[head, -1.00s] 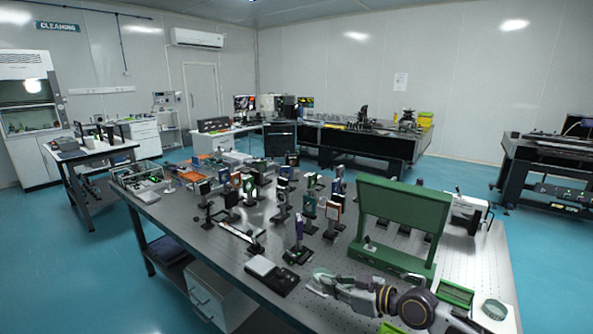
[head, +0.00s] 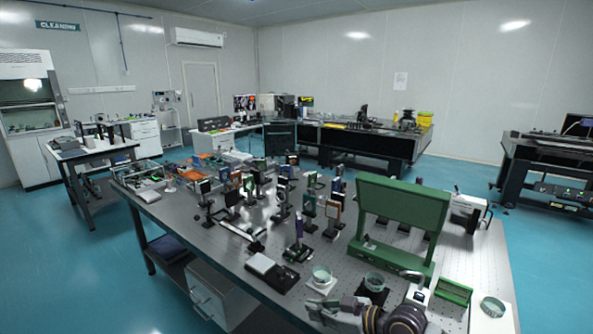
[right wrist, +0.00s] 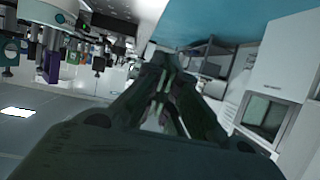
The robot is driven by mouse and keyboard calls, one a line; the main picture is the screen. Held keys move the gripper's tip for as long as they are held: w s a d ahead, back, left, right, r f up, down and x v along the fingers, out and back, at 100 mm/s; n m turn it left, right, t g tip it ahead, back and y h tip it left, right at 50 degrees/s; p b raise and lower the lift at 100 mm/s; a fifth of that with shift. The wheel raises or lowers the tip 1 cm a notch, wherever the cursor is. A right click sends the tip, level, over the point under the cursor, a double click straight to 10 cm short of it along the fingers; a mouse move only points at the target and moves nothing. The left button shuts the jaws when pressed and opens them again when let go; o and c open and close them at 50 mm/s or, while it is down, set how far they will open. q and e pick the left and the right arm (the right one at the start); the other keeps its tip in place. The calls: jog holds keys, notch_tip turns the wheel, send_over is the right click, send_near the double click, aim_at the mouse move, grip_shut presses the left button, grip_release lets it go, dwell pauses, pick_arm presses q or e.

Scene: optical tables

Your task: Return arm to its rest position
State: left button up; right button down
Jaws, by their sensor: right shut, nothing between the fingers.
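My right arm (head: 400,320) comes in at the bottom of the head view, low at the near edge of the optical table (head: 235,265). Its gripper (head: 318,312) points left and is shut and empty, in front of two glass dishes. One dish (head: 321,273) sits on a white base, the other (head: 374,281) on a black base. In the right wrist view the fingers (right wrist: 165,70) are closed together. My left gripper does not show.
A tall green frame (head: 402,205) stands behind the dishes. Another dish (head: 493,307) and a green tray (head: 455,291) lie at the right. Several optical mounts (head: 297,235) crowd the table's middle. Blue floor (head: 100,285) is clear at the left.

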jog(key=s+f+m+h, duration=0.2)
jog(key=s+f+h, duration=0.1)
jog(key=s+f, duration=0.4)
jog(key=s+d+f+m+g+h, duration=0.2)
jog(key=s+d+f+m+h, duration=0.2)
jog(key=s+d, duration=0.4)
jog(key=s+d+f+m+g+h, duration=0.2)
jog(key=s+d+f+m+h, duration=0.15)
jog(key=s+d, duration=0.4)
jog(key=d+f+h, duration=0.1)
jog(key=d+f, duration=0.1)
jog(key=f, duration=1.3)
jog(key=d+f, duration=0.2)
jog(key=f, duration=1.4)
jog(key=s+d+f+g, duration=0.1)
jog(key=s+d+f, duration=0.3)
jog(key=s+f, duration=0.6)
jog(key=s+d+f, duration=0.4)
jog(key=s+f, duration=0.6)
jog(key=s, duration=0.1)
jog(key=shift+n+g+h, duration=0.35)
jog(key=shift+g, duration=0.05)
